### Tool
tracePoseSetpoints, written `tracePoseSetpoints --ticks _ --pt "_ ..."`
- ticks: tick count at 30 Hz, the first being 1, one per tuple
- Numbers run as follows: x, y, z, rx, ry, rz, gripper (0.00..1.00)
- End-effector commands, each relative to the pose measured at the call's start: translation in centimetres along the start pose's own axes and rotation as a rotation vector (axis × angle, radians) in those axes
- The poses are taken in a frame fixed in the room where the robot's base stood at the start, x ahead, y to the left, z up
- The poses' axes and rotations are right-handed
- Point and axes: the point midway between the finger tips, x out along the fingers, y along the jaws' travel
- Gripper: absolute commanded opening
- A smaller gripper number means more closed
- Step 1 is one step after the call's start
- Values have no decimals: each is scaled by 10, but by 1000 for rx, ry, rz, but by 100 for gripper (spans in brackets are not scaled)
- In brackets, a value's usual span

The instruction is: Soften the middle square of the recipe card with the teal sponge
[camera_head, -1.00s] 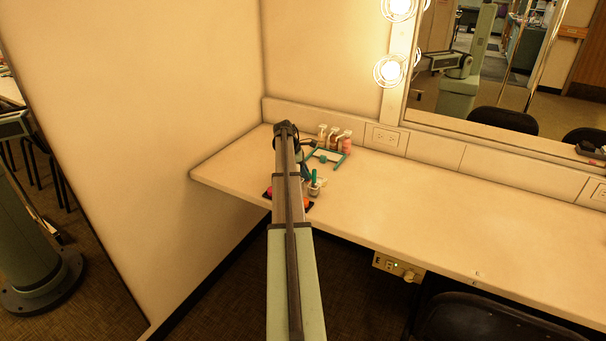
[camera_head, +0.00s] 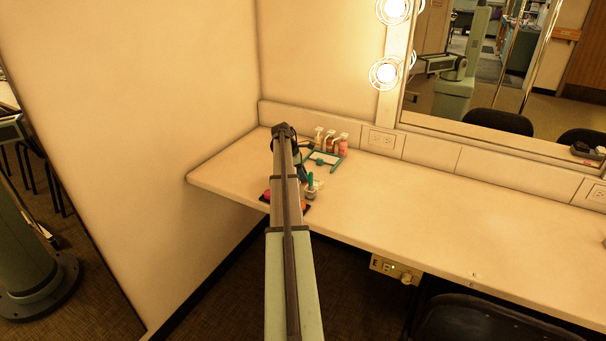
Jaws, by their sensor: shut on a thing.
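My gripper (camera_head: 303,176) is small at the arm's far end, over the left part of the counter, and partly hidden by my own arm. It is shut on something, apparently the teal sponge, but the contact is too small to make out. A teal upright piece (camera_head: 310,180) shows right beside the fingers, above a small pale jar (camera_head: 312,192). The recipe card seems to be the pale sheet in a teal frame (camera_head: 338,166) behind them. A small teal patch (camera_head: 319,162) shows at its middle; I cannot tell whether it is a marking or an object.
Several bottles (camera_head: 331,141) stand behind the frame against the backsplash. A dark palette with pink and orange patches (camera_head: 305,207) lies near the front edge, partly under my arm. The counter (camera_head: 450,210) is clear to the right. A wall closes the left; a mirror stands behind.

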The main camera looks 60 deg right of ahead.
Motion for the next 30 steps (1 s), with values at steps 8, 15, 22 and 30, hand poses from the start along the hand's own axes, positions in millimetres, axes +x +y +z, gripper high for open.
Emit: tracePoseSetpoints --ticks 8,15,22,30 --pt "-3 -12 -6 -1 2 -3 16" --pt "-4 -16 -8 0 1 -2 16" --pt "-5 -24 -14 0 2 -3 16" --pt "-5 -19 -12 -1 5 -8 16"
